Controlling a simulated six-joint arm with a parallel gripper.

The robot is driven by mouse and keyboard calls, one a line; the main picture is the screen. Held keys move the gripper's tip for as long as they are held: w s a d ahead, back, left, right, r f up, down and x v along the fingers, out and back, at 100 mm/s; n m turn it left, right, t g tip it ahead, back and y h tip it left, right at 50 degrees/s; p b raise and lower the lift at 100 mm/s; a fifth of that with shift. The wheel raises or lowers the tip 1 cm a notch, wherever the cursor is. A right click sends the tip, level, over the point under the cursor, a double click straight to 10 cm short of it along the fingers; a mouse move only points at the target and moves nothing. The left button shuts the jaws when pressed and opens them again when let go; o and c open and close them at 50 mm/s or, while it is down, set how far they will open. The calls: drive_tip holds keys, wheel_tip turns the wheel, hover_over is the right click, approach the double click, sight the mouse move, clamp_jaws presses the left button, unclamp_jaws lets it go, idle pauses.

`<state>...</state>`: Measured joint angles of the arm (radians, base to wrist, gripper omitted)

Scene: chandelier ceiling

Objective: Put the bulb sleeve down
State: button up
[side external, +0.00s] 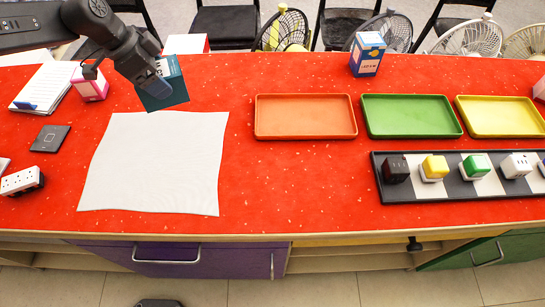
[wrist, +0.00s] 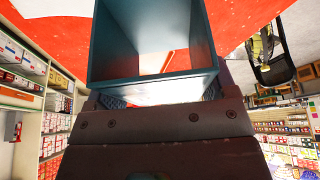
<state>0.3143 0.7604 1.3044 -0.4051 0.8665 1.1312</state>
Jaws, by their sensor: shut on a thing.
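The bulb sleeve (side external: 177,92) is a teal, box-shaped sleeve at the upper left in the side view. My gripper (side external: 157,86) is shut on it and holds it tilted, near the far edge of a white cloth (side external: 150,165). I cannot tell whether the sleeve touches the table. In the wrist view the sleeve (wrist: 112,40) is open-ended and hollow, with red surface showing through it. My gripper (wrist: 158,97) shows there below the sleeve, its fingertips partly hidden by the sleeve.
Orange (side external: 305,117), green (side external: 410,116) and yellow (side external: 500,117) trays stand to the right. A striped board (side external: 455,190) with several plug cubes lies in front of them. A small blue-and-white box (side external: 367,54) stands behind. A pink box (side external: 90,84) and papers (side external: 45,82) are left. The cloth is bare.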

drive_tip(key=s+d+m+g, duration=0.1)
drive_tip(key=s+d+m, duration=0.1)
drive_tip(key=s+d, duration=0.5)
drive_tip(key=s+d+m+g, duration=0.1)
drive_tip(key=s+d+m, duration=0.1)
drive_tip(key=s+d, duration=0.5)
drive_tip(key=shift+s+d+f, duration=0.45)
drive_tip(key=shift+d+f, duration=1.4)
drive_tip(key=shift+d, duration=0.25)
drive_tip(key=shift+s+d+f, duration=0.5)
drive_tip(key=shift+d+f, duration=1.35)
drive_tip(key=shift+d, duration=0.3)
drive_tip(key=shift+s+d+f, duration=0.45)
drive_tip(key=shift+d+f, duration=1.4)
drive_tip(key=shift+d, duration=0.25)
drive_tip(key=shift+f, duration=0.15)
drive_tip(key=o, duration=0.8)
drive_tip(key=v, duration=1.2)
drive_tip(key=shift+s+a, duration=0.2)
